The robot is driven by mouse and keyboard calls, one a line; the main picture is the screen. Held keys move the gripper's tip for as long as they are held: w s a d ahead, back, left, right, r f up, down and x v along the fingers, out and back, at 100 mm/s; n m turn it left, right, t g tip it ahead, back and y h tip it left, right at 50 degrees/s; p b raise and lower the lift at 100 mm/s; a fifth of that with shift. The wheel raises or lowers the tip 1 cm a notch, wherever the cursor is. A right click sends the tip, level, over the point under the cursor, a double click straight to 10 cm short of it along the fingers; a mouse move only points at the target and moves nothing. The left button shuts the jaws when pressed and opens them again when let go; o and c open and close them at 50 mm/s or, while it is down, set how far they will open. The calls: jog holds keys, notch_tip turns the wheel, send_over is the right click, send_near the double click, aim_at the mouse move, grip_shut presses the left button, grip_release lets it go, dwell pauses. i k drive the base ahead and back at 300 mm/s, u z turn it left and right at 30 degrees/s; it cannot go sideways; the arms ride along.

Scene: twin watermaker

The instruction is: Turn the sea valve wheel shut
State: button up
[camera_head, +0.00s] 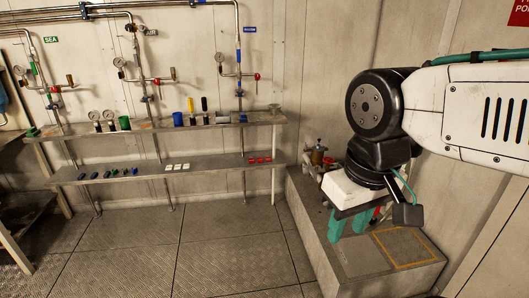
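A green SEA sign (50,39) hangs on the back wall at the far left, above a pipe. A small red valve handle (55,89) is on that pipe. A brass fitting (317,156) with a small red part beside it stands on the grey plinth (345,258) at the right, partly behind my gripper. I cannot tell which of these is the sea valve wheel. My gripper (350,228) points down over the plinth, to the right of the brass fitting. Its two teal fingers are apart, and I see nothing between them.
A two-level shelf (250,116) along the back wall holds gauges, bottles and small parts, with red pieces (259,160) on its lower level. A yellow-outlined patch (405,246) marks the plinth's right end. The floor (215,235) in front is clear.

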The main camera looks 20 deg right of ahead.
aim_at(328, 158)
jog(key=u, duration=0.4)
jog(key=i, duration=2.7)
jog(key=z, duration=1.5)
jog(key=i, duration=0.65)
jog(key=z, duration=0.6)
